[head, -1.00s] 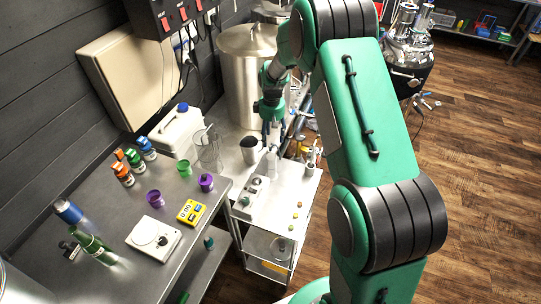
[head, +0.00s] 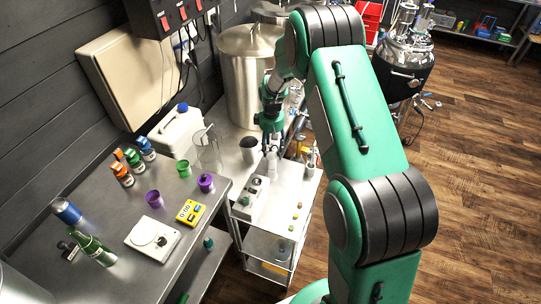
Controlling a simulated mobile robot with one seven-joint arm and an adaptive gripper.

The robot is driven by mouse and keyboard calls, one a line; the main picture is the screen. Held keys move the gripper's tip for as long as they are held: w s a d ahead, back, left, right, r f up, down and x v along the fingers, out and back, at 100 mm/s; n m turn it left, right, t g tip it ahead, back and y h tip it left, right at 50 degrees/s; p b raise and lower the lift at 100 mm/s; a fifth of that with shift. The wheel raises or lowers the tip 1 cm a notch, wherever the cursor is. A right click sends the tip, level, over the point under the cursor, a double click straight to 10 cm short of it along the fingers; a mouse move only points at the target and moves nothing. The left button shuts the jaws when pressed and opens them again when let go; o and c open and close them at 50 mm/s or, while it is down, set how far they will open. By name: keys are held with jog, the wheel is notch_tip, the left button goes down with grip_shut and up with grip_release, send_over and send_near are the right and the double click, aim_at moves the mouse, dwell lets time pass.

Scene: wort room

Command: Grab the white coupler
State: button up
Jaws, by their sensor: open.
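My gripper (head: 271,143) hangs fingers-down over the metal trolley, beside a dark grey cup (head: 249,150). It is open. A small pale, whitish piece (head: 271,163) stands on the trolley just below the fingertips; it may be the white coupler, but it is too small to be sure. I cannot tell whether the fingers touch it. My arm hides part of the bench behind.
The trolley top (head: 283,222) also bears a grey device (head: 250,198), several small coloured pieces and a bottle (head: 311,161). A tall steel pot (head: 245,75) stands behind. The left bench holds a clear jug (head: 208,150), purple cups and a white scale (head: 153,238).

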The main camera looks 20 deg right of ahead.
aim_at(271, 151)
jog(key=shift+f+b, duration=0.3)
jog(key=shift+f, duration=1.7)
jog(key=c, duration=1.3)
